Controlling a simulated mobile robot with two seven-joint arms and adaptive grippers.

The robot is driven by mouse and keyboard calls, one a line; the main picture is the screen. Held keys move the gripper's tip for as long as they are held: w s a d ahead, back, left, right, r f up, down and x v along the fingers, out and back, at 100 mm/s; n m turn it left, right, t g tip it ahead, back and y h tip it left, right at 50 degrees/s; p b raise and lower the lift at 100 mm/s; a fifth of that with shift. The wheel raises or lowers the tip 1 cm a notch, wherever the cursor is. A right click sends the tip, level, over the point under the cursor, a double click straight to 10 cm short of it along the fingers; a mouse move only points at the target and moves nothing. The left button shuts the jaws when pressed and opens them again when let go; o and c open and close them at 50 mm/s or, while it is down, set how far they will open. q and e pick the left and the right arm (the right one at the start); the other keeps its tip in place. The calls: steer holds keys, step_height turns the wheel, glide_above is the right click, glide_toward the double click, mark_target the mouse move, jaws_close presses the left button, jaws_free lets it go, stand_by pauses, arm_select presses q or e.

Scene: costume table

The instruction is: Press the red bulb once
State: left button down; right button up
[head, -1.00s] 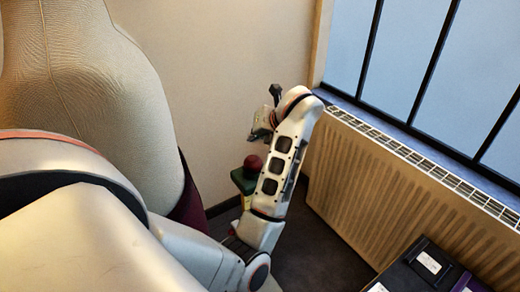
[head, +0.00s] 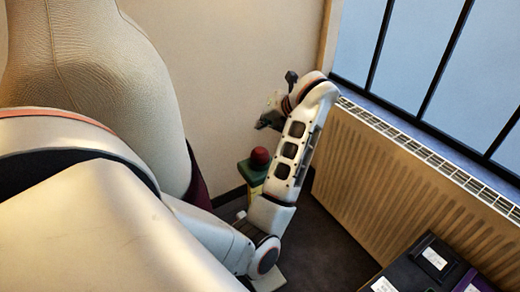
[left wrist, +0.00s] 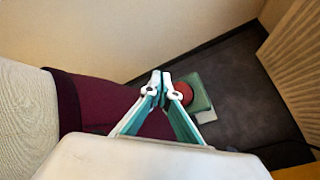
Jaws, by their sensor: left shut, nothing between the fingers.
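The red bulb (head: 260,157) is a dark red ball on top of a green block (head: 252,172) on a yellowish stand. In the head view my left forearm partly covers the stand. My left gripper (head: 266,122) is above the bulb and apart from it, partly hidden by its own wrist. In the left wrist view the shut, empty fingertips (left wrist: 160,82) show in front of the bulb (left wrist: 184,92), which lies just right of them and is partly covered by a finger. The green block (left wrist: 199,93) shows below the bulb. My right gripper is not in view.
A beige dress form (head: 95,90) with a dark red base stands at the left. A ribbed radiator (head: 400,180) under a window is at the right. Dark boxes (head: 425,265) sit at the lower right. Dark floor lies between.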

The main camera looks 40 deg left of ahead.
mark_target(258, 148)
arm_select(q)
steer(key=shift+f, duration=3.15)
steer(key=shift+f, duration=0.15)
steer(key=shift+f, duration=0.25)
steer(key=shift+f, duration=1)
steer(key=shift+r, duration=1.4)
steer(key=shift+r, duration=2.5)
